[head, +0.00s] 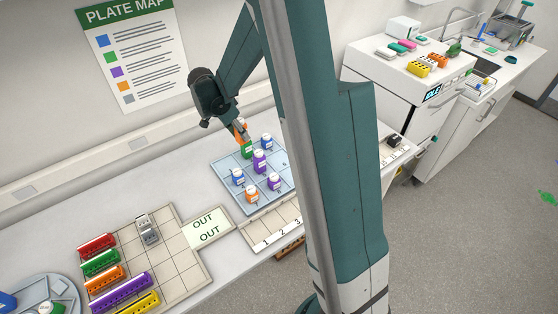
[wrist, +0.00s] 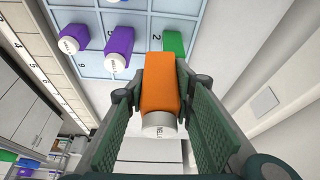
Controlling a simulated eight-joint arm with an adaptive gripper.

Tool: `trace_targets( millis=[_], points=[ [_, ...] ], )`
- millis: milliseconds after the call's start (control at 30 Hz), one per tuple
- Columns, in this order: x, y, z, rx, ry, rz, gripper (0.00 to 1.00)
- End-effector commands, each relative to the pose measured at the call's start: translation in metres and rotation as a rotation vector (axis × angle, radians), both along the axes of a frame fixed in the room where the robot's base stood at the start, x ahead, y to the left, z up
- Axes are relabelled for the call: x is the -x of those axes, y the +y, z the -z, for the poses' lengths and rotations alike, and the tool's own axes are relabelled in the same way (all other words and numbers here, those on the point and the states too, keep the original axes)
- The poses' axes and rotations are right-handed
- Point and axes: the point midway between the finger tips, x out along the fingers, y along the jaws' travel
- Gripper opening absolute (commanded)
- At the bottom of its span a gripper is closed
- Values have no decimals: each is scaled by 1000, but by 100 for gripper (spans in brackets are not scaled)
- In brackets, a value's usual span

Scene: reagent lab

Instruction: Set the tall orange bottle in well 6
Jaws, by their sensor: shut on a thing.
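My gripper (head: 243,135) is over the back left part of the light blue well plate (head: 222,161). It is shut on the tall orange bottle (wrist: 160,82), which has a white cap with dark print in the wrist view. The bottle lies between both green finger pads. In the head view, only a little orange (head: 237,131) shows by the fingers. A green bottle (head: 247,150) stands just below the gripper; it also shows behind the orange bottle in the wrist view (wrist: 173,42).
On the plate stand blue bottles (head: 237,177), purple bottles (head: 260,160) and a shorter orange one (head: 252,194). A numbered strip (head: 268,240) lies in front. The wall is close behind the plate. A tiled board (head: 177,262) with coloured racks is at left.

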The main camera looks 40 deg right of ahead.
Motion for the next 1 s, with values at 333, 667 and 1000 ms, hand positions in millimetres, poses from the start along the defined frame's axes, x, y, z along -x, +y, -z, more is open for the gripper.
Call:
trace_targets(
  millis=[333,667,1000],
  points=[
    [31,-61,11,0,-1,36,13],
    [64,-114,20,0,0,69,13],
    [78,-133,22,0,-1,82,13]
  ],
)
